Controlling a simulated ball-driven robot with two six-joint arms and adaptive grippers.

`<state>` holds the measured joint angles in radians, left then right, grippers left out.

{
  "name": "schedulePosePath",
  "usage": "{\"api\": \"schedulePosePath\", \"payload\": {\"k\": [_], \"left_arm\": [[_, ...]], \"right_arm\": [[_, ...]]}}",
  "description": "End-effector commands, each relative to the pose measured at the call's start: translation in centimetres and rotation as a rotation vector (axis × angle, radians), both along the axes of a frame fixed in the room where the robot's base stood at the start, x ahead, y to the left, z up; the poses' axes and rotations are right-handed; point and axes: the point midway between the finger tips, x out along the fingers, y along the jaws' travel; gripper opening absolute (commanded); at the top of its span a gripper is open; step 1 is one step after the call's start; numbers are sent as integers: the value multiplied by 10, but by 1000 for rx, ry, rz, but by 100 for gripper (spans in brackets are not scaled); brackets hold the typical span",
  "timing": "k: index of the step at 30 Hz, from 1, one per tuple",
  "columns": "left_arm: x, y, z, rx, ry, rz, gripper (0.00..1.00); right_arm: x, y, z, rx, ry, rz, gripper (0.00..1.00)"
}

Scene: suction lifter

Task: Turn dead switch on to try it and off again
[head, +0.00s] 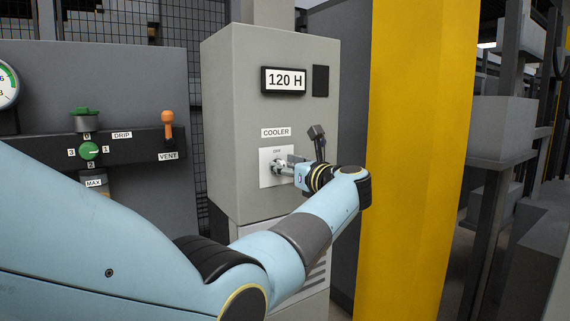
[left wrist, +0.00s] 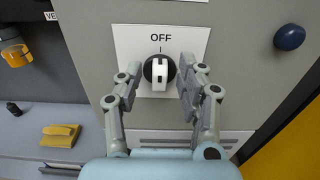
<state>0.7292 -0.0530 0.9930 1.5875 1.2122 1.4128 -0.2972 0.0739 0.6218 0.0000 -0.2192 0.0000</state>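The cooler cabinet (head: 230,110) is grey and carries a COOLER label. On its front is a white switch plate (head: 267,158) marked OFF. In the left wrist view the switch (left wrist: 159,72) is a black round knob with a white bar standing upright, in line with the mark under OFF. My left gripper (left wrist: 160,75) is open, with one finger on each side of the knob and a visible gap to it. In the head view the gripper (head: 283,168) is at the plate and partly hides the switch. My right gripper is not in view.
A display reading 120 H (head: 284,80) is above the switch. A dark round knob (left wrist: 289,37) is to its right in the left wrist view. A panel at left has a green dial (head: 89,151) and orange VENT handle (head: 168,122). A yellow column (head: 415,150) stands at right.

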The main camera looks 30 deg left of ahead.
Motion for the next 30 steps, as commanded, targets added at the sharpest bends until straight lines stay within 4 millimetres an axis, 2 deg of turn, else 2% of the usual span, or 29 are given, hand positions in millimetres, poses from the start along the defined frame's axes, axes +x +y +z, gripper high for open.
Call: {"api": "schedulePosePath", "payload": {"k": [4, 12, 13, 23, 30], "left_arm": [[0, 0, 0, 0, 1, 0, 37], [0, 0, 0, 1, 1, 0, 2], [0, 0, 0, 0, 1, -1, 0], [0, 0, 0, 7, 15, -1, 0], [1, -1, 0, 46, 108, -1, 0]], "right_arm": [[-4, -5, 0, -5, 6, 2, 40], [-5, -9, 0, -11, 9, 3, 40], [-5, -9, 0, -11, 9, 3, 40], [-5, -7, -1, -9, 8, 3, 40], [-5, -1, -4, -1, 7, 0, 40]]}}
